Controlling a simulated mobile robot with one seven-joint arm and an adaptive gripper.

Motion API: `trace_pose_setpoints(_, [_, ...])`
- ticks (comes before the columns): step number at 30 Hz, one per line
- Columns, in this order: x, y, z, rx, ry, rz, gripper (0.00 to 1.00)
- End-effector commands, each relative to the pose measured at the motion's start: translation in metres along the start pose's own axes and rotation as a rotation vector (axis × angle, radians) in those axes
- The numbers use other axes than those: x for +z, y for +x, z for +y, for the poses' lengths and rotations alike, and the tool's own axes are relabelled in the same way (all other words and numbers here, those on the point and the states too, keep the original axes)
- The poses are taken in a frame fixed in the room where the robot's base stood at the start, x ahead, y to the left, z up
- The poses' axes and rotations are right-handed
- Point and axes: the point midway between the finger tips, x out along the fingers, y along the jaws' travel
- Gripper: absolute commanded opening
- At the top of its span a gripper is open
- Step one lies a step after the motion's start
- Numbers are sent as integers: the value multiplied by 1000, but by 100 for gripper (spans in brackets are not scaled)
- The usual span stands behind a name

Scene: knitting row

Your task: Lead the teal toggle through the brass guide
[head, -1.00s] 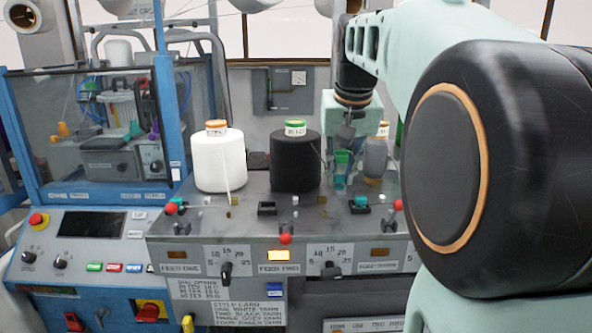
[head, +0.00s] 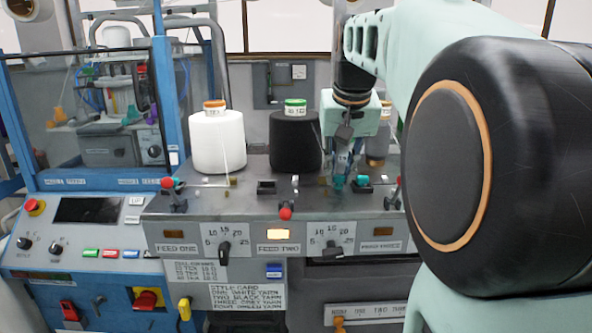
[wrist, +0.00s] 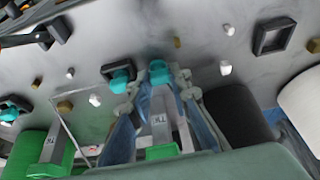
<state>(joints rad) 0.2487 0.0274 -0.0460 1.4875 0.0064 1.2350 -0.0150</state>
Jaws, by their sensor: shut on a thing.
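My gripper (wrist: 158,88) is shut on a teal toggle (wrist: 159,72), which shows at the fingertips in the wrist view, close to the console top. In the head view my gripper (head: 343,174) is right of the black cone, and its fingertips are small and partly blurred. A second teal piece (wrist: 122,76) sits in a black square holder just left of the held one. A brass block (wrist: 177,42), possibly the guide, stands beyond the fingertips, apart from the toggle; its opening cannot be made out. Other brass blocks (wrist: 65,106) stand to the left.
A white cone (head: 218,142) and a black cone (head: 293,144) stand left of my gripper in the head view. Red-knobbed levers (head: 286,213) rise along the front edge. An empty black holder (wrist: 272,36) and small white posts (wrist: 226,68) are on the grey top.

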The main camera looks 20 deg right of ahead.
Motion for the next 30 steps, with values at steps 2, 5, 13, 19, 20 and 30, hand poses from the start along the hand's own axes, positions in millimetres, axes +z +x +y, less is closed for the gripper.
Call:
trace_pose_setpoints(2, [-1,-1,-5,-1,-3,1,11])
trace_pose_setpoints(5, [-1,-1,-10,-1,-2,0,11])
trace_pose_setpoints(13, [-1,-1,-24,-1,-2,0,11])
trace_pose_setpoints(19, [-1,-1,-34,-1,-2,0,11])
trace_pose_setpoints(20, [-1,-1,-35,-1,-2,0,11])
trace_pose_setpoints(30, [-1,-1,-50,-1,-2,0,11])
